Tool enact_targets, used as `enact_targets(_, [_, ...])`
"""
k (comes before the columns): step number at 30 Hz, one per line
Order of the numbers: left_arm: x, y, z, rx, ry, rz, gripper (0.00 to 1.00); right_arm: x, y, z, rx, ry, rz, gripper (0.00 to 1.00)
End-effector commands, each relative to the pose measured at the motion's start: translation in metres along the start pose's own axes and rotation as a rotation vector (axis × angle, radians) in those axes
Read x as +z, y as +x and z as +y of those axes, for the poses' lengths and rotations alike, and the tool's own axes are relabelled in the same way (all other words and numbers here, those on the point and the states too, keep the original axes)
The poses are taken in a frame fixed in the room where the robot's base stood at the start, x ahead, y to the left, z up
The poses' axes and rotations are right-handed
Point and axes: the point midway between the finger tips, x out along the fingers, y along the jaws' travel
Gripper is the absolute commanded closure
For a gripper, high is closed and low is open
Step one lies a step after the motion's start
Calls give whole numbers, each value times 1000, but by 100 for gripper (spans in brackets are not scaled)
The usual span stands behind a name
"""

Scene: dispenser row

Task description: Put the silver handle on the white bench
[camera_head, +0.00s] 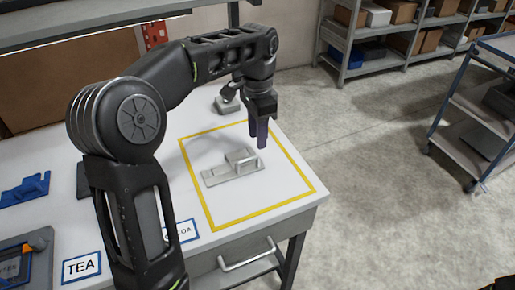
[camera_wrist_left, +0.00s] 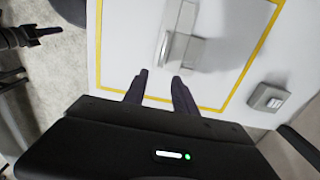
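The silver handle (camera_head: 222,174), a flat plate with a block and a raised bar, lies on the white bench (camera_head: 270,188) inside a yellow outlined square. It also shows at the top of the left wrist view (camera_wrist_left: 182,38). My left gripper (camera_head: 260,140) hangs above the bench, pointing down, close to the handle on its right, far side. In the left wrist view its two dark fingers (camera_wrist_left: 158,76) are apart with nothing between them, and the handle is just beyond the tips.
A small grey fixture (camera_head: 228,106) stands behind the yellow square and shows in the wrist view (camera_wrist_left: 268,97). Signs reading TEA (camera_head: 81,267) and one partly hidden, plus blue parts (camera_head: 25,189), are at the left. A drawer pull (camera_head: 248,256) is on the bench front.

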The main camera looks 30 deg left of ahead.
Motion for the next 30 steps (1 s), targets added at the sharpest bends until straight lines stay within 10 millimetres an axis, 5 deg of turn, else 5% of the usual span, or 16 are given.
enact_targets(3, [0, -29, 0, 0, 1, 0, 67, 1, -14, -5, 2, 2, -2, 100])
enact_targets(7, [0, -39, 0, 0, 1, -1, 67, 2, -21, -7, 5, 4, -5, 100])
enact_targets(30, [0, -40, 0, 0, 0, -1, 67, 3, -20, -6, 7, 5, -6, 100])
